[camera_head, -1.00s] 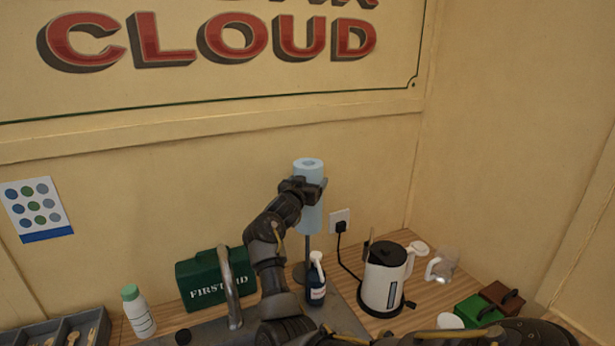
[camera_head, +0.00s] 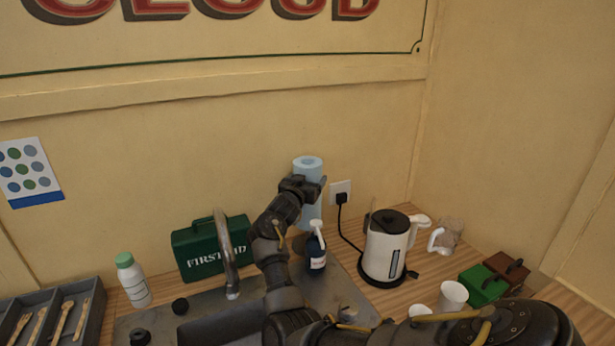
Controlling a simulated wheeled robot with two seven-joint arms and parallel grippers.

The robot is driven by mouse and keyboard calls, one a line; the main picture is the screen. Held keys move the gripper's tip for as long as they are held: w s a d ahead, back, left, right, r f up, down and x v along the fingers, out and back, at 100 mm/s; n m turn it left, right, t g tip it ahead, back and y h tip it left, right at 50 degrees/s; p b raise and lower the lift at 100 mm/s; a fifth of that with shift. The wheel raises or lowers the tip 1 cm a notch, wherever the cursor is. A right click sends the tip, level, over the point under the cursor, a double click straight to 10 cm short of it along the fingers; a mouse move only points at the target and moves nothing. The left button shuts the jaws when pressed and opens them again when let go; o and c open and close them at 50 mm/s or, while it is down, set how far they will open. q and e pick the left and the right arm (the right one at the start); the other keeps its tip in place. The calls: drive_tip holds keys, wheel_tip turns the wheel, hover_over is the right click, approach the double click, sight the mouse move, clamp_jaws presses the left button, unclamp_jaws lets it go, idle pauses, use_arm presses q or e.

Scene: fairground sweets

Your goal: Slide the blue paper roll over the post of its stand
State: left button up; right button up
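The blue paper roll (camera_head: 308,211) is upright near the back wall, in the middle of the camera_head view. My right gripper (camera_head: 312,188) is shut around its middle, its arm coming up from the lower right. The hole shows in the roll's top end, but I cannot make out a post tip in it. The stand is almost wholly hidden behind the roll, my arm and the spray bottle, so I cannot tell how far its post is inside the roll. My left gripper is not in view.
A dark blue pump bottle (camera_head: 317,258) stands close below the roll. The white kettle (camera_head: 384,250) is to the right. The green first aid box (camera_head: 198,251) and the curved tap (camera_head: 226,255) are to the left. A cutlery tray (camera_head: 93,314) lies at far left.

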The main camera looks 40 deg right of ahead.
drive_tip(key=shift+f+b, duration=0.75)
drive_tip(key=shift+f, duration=0.8)
